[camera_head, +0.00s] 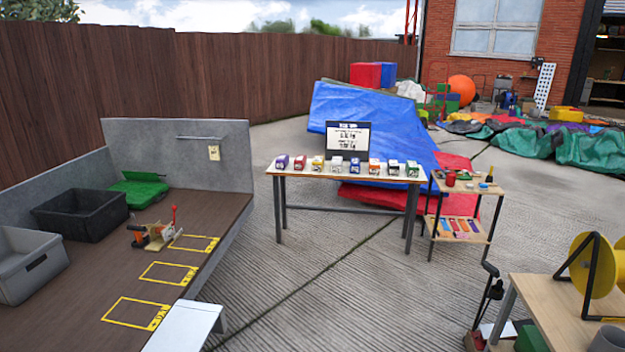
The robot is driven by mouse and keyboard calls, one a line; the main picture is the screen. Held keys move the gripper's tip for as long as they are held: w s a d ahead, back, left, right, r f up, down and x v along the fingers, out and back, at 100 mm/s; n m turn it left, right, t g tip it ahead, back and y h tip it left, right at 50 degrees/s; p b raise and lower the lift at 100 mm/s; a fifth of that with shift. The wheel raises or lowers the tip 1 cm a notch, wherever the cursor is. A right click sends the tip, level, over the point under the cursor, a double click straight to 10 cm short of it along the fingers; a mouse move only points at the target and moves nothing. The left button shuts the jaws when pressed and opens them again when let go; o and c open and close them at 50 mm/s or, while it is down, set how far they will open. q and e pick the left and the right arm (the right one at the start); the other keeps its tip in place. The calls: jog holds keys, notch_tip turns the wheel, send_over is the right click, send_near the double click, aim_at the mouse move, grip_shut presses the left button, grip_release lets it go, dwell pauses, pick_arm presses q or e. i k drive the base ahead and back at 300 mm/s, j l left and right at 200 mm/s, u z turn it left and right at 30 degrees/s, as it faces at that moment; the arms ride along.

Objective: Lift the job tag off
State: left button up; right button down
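A small cream job tag (214,153) with dark marks hangs on the grey back panel (160,160) of the workbench at the left. It is just below the right part of a thin metal rail (200,137) fixed to that panel. How the tag is held there is too small to tell. Neither of my grippers is in view.
The brown bench (95,290) holds a black crate (80,214), a grey crate (28,264), a green folded piece (138,189), a red-handled tool (158,235) and yellow outlines. A table (345,176) with several small boxes stands right. Concrete floor (300,290) lies clear between.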

aim_at(214, 150)
jog(key=i, duration=1.2)
jog(key=i+l, duration=0.1)
jog(key=i, duration=1.15)
